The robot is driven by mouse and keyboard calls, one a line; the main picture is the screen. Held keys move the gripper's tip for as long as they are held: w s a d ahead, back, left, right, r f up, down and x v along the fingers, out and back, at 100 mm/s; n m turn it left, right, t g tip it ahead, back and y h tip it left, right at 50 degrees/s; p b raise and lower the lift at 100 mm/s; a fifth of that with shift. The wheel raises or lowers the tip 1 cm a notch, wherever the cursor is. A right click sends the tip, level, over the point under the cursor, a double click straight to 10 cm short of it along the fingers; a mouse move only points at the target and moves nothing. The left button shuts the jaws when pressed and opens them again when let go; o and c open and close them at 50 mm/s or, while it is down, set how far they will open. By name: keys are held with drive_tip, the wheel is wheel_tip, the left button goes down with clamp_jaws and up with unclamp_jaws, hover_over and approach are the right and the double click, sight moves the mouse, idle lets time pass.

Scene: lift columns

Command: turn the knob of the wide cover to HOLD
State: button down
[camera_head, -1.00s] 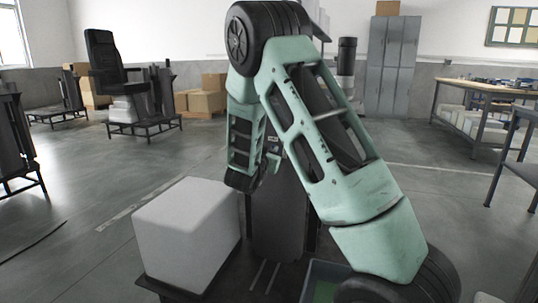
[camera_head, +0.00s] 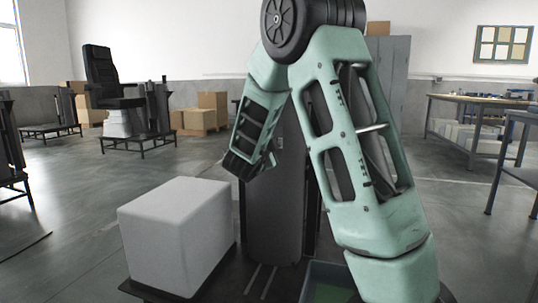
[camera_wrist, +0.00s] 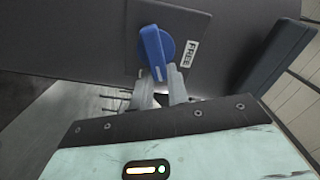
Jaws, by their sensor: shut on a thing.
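The blue knob (camera_wrist: 153,48) sits on a dark plate (camera_wrist: 190,22) on a dark cover (camera_wrist: 70,35) in the wrist view. A white label (camera_wrist: 190,54) reading FREE is right of the knob. No HOLD label is visible. My gripper (camera_wrist: 164,78) has its two pale fingers shut on the lower end of the knob's handle, which points down toward me. In the head view a dark column cover (camera_head: 275,215) stands ahead of me; my arm hides the knob and my fingertips there.
A large white block (camera_head: 175,235) stands left of the column on the same dark base. A black chair (camera_head: 108,80), cartons (camera_head: 205,112) and a workbench (camera_head: 475,105) stand farther off.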

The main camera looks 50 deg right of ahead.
drive_tip(key=shift+f+m+b, duration=0.3)
drive_tip(key=shift+m+b, duration=0.85)
drive_tip(key=shift+b, duration=0.2)
drive_tip(key=shift+f+m+b, duration=0.3)
drive_tip(key=shift+m+b, duration=0.85)
drive_tip(key=shift+b, duration=0.15)
drive_tip(key=shift+r, duration=0.1)
drive_tip(key=c, duration=1.4)
unclamp_jaws()
drive_tip(key=shift+o, duration=0.2)
drive_tip(key=p+v, duration=0.4)
drive_tip(key=v, duration=1.3)
drive_tip(key=shift+s+a+p, duration=0.2)
drive_tip(key=shift+p, duration=0.2)
